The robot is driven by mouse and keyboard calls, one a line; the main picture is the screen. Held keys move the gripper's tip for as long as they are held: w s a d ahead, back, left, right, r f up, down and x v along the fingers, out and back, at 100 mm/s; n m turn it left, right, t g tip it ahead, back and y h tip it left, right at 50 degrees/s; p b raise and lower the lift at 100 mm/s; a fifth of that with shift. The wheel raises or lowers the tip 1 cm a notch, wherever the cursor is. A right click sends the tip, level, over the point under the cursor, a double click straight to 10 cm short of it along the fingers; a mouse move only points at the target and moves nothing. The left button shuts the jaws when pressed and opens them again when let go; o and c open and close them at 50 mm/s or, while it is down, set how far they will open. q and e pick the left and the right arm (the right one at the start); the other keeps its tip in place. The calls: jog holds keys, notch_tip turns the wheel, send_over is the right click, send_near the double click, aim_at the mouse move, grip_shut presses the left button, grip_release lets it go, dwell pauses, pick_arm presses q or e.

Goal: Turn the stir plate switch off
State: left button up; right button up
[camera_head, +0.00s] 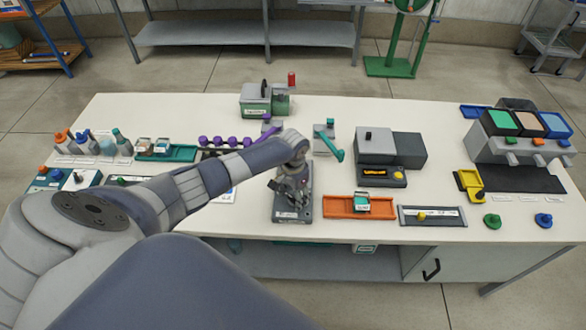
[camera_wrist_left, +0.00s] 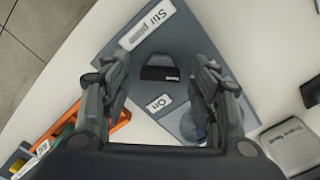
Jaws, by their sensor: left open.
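The stir plate (camera_head: 292,216) is a dark grey slab on the table in front of my left arm. In the left wrist view it fills the middle (camera_wrist_left: 185,40), with a white label reading "Stir p…" along one edge. Its switch (camera_wrist_left: 160,68) is a small dark block, with an "On" label (camera_wrist_left: 158,103) beside it; an "Off" label is not visible. My left gripper (camera_head: 291,186) is over the plate, pointing down. In the wrist view its open fingers (camera_wrist_left: 162,72) stand to either side of the switch, with gaps. In the head view the gripper hides the switch.
An orange tray (camera_head: 340,207) lies close to the right of the plate, and a grey tray (camera_head: 405,215) lies beyond it. A grey device with a yellow display (camera_head: 376,171) stands behind them. Purple-topped items (camera_head: 203,141) and bottles stand left. The table's front edge is close.

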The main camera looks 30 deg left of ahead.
aim_at(293, 198)
pick_arm(q)
notch_tip(293, 198, up, 12)
dwell(0.5)
dwell(0.4)
